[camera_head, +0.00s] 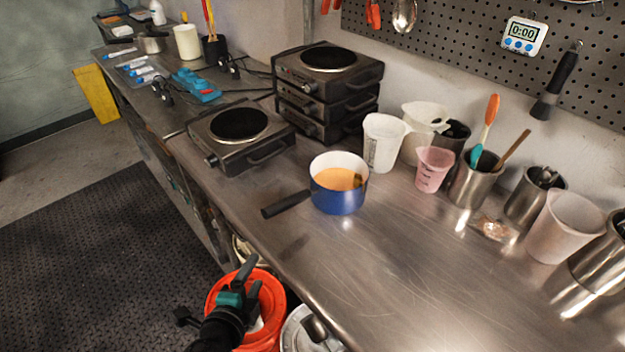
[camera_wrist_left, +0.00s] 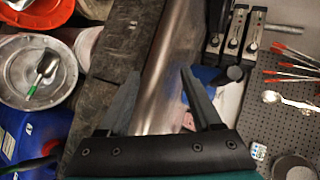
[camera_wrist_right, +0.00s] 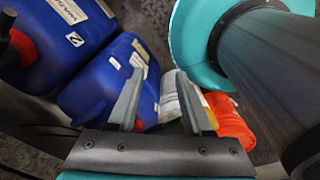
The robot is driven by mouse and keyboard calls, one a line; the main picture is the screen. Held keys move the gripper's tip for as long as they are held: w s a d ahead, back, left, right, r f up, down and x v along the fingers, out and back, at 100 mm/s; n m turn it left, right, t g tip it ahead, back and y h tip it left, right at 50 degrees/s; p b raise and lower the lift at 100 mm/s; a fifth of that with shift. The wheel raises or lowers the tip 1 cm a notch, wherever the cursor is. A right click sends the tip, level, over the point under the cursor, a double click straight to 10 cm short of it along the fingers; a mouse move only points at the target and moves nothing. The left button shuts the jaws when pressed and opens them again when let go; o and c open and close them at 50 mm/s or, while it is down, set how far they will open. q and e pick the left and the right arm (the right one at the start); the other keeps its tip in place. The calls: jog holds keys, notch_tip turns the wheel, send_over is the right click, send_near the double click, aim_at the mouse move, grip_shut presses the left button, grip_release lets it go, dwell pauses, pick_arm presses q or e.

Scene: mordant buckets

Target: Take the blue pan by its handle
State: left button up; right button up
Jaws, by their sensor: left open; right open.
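The blue pan (camera_head: 339,201) stands upright on the steel worktop, with a white inside and orange contents. Its black handle (camera_head: 286,204) points left, toward the worktop's front edge. My left gripper (camera_head: 249,277) is open and empty, below and in front of the handle, over the orange bucket and off the worktop. In the left wrist view the left gripper (camera_wrist_left: 158,72) has its fingers wide apart; a blue patch, probably the pan (camera_wrist_left: 208,74), shows partly behind the right finger. My right gripper (camera_wrist_right: 158,72) is open and empty in the right wrist view, outside the head view.
An orange bucket (camera_head: 268,295) stands on the floor by the worktop's edge. A hotplate (camera_head: 238,138) and stacked hotplates (camera_head: 328,92) stand behind the pan. A white jug (camera_head: 384,143) and a pink cup (camera_head: 433,169) stand right of it. The front worktop (camera_head: 400,270) is clear. Blue canisters (camera_wrist_right: 112,78) show near my right gripper.

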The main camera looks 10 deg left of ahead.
pick_arm(q)
jog(key=m+t+h+p, duration=0.1)
jog(key=t+p, duration=0.1)
send_near(283, 208)
jog(key=s, duration=0.3)
jog(key=shift+m, duration=0.3)
jog(key=x, duration=0.9)
jog(key=shift+w+r, duration=0.2)
jog(key=shift+w, duration=0.05)
jog(key=shift+b+x, duration=0.3)
jog(key=shift+x, duration=2.6)
jog(key=shift+a, duration=0.1)
pick_arm(e)
jog(key=shift+s+a+r, duration=0.15)
jog(key=shift+s+r, duration=0.25)
jog(key=shift+r, duration=0.2)
jog(key=shift+s+a+r, duration=0.1)
jog(key=shift+s+r, duration=0.3)
jog(key=shift+r, duration=0.15)
pick_arm(q)
jog(key=shift+c, duration=0.3)
grip_shut()
jog(key=shift+w+r, duration=0.1)
jog(key=shift+r, duration=0.1)
